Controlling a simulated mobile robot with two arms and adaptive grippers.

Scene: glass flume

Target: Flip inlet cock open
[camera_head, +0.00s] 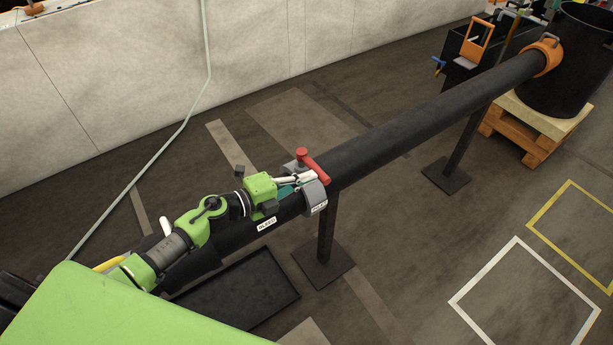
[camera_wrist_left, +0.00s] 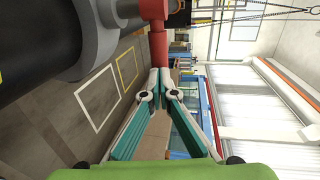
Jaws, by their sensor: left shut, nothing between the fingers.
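The inlet cock has a red handle (camera_head: 317,168) on top of a grey collar (camera_head: 315,196) around the black pipe (camera_head: 420,112). The collar bears a small white label. The handle slants across the pipe top, with a rounded red end at its upper left. My left gripper (camera_head: 312,176) is shut and empty, its tips close beside the handle. In the left wrist view the closed fingertips (camera_wrist_left: 161,76) are at the lower end of the red handle (camera_wrist_left: 158,48); I cannot tell whether they touch it. My right gripper is not in view.
A second white label (camera_head: 267,224) is on the pipe nearer me. A post (camera_head: 326,230) supports the pipe, with a dark tray (camera_head: 240,290) on the floor below. A black barrel (camera_head: 570,75) stands on a pallet at the far end. The floor right of the pipe is open.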

